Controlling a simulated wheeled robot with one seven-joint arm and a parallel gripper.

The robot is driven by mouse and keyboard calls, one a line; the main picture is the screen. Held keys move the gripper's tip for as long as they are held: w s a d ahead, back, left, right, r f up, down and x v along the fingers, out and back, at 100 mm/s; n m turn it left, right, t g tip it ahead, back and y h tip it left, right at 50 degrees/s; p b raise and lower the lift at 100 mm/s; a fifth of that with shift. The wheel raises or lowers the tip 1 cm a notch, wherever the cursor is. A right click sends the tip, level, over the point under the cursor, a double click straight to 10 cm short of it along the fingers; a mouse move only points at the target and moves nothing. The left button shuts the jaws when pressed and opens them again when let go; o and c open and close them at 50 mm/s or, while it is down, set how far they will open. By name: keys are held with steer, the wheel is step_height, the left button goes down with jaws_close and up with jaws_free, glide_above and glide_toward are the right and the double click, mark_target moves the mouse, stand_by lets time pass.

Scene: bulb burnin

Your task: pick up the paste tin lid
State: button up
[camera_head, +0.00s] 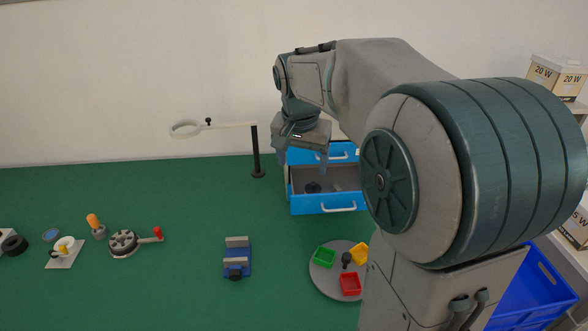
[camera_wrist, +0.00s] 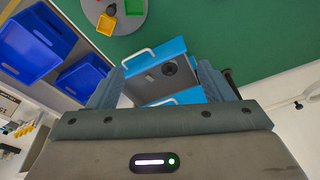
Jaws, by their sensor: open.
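A small dark round piece with a raised middle (camera_head: 313,187) lies inside the open blue drawer (camera_head: 338,208); it looks like the paste tin lid, though I cannot be sure. In the wrist view it is a dark disc (camera_wrist: 168,69) on the grey drawer floor, right of centre. My gripper (camera_head: 303,150) is above the drawer unit, pointing down. In the wrist view its two fingers stand wide apart, with the open drawer showing between them and nothing held (camera_wrist: 160,88). A flat light item (camera_head: 337,188) lies right of the dark piece.
A ring lamp on a black post (camera_head: 257,155) stands just left of the drawers. A round grey tray (camera_head: 323,283) with red, green and yellow bins is in front. A blue vise (camera_head: 237,260) and a crank device (camera_head: 124,243) stand leftward. Blue crates (camera_head: 530,285) are at right.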

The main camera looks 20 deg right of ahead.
steer(key=w+d+f+m, duration=0.2)
steer(key=w, duration=0.4)
steer(key=w+d+f+m, duration=0.2)
steer(key=w, duration=0.3)
steer(key=m+g, duration=0.2)
steer(key=m, duration=0.3)
glide_toward(313, 183)
steer(key=f, duration=0.4)
steer(key=shift+w+d, duration=0.1)
steer(key=shift+d, duration=0.1)
steer(key=shift+d+f+p, duration=0.15)
steer(key=shift+f+p, duration=0.5)
steer(key=shift+f, duration=0.7)
steer(key=shift+d+f+p, duration=0.1)
steer(key=shift+f+p, duration=0.5)
steer(key=shift+f, duration=0.75)
steer(key=c, duration=1.1)
steer(key=shift+c, duration=0.2)
steer(key=shift+r, duration=0.1)
